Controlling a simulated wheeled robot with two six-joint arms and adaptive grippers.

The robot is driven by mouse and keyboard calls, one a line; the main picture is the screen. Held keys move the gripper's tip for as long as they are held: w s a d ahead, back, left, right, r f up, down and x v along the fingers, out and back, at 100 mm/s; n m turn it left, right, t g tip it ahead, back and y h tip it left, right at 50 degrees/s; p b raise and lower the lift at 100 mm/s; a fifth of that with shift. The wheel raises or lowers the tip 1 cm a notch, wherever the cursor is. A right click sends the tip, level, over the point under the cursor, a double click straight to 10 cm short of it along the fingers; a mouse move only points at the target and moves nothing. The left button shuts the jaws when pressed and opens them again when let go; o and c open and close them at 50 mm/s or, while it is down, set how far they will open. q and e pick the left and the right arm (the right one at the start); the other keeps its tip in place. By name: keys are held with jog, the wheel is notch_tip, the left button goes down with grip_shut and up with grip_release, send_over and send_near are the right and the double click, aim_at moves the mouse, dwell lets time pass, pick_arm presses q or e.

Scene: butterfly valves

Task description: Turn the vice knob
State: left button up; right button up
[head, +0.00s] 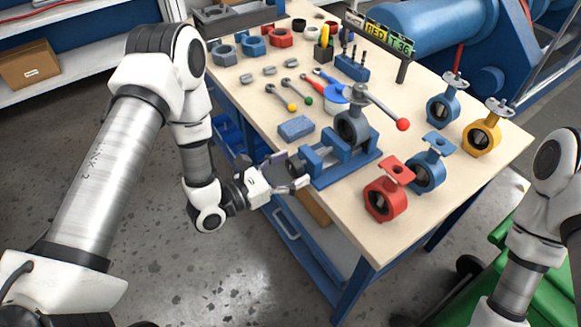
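The blue vice (357,166) sits at the near left edge of the wooden workbench (345,208). It holds a grey valve body (351,126) upright, with a lever ending in a red ball on top. The dark vice knob (296,167) is at the vice's left end, beyond the table edge. My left gripper (291,174) reaches in from the left at the knob. Its fingers look spread, one on either side of the knob; whether they touch it cannot be told. My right arm shows at the right edge, but its gripper is out of frame.
Red (379,202), blue (425,176) and yellow (481,136) valves stand right of the vice. A blue sponge-like block (296,128) and small levers lie behind it. A green bin (552,295) is at lower right. Floor left of the bench is clear.

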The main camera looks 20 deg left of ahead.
pick_arm(q)
jog(key=v, duration=1.2)
